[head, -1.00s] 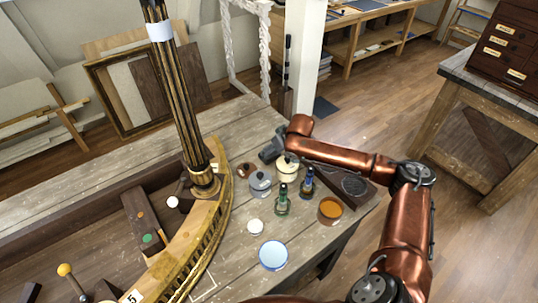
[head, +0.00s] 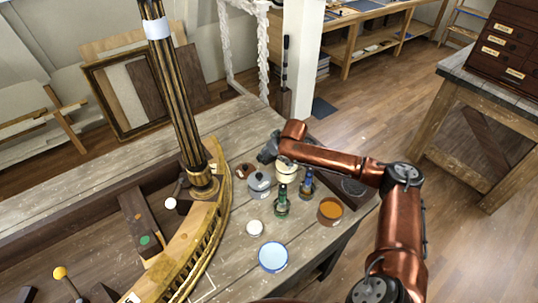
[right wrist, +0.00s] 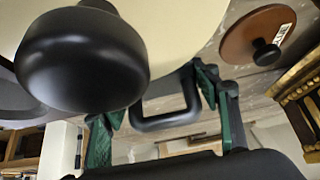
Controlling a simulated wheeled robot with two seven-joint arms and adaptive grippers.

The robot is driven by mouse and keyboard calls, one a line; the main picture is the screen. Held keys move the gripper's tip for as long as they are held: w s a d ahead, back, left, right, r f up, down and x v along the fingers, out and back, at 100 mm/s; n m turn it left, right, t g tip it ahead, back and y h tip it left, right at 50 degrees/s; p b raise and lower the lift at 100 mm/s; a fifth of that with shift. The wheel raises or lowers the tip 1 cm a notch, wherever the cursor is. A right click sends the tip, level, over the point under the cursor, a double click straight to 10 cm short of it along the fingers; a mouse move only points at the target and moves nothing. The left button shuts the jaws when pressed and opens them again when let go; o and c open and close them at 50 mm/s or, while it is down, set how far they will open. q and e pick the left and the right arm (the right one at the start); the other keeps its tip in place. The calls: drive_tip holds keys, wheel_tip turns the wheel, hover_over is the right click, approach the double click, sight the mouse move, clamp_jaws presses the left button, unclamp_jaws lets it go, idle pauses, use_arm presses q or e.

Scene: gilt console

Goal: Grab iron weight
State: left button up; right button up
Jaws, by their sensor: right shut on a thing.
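My right gripper (head: 267,152) is at the back of a cream, lidded pot (head: 286,168). In the right wrist view my right gripper (right wrist: 160,105) has its green fingers on either side of a black loop handle (right wrist: 165,122) at the pot's edge, and is shut on it. The lid's black knob (right wrist: 82,58) fills the upper left there. A grey, rounded thing with a knob (head: 260,184) stands just left of the cream pot, apart from my gripper. I cannot tell whether it is the iron weight. My left gripper is out of view.
A green bottle (head: 281,203), a blue bottle (head: 307,184) and an amber dish (head: 330,210) stand close in front. A brown lid (head: 244,170) lies at the left. A gilt curved rail (head: 205,240) and column (head: 180,105) bound the left side.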

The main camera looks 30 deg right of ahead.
drive_tip(key=c, duration=1.2)
drive_tip(key=shift+w+r, duration=0.1)
drive_tip(key=shift+r, duration=0.05)
clamp_jaws()
drive_tip(key=shift+r, duration=0.1)
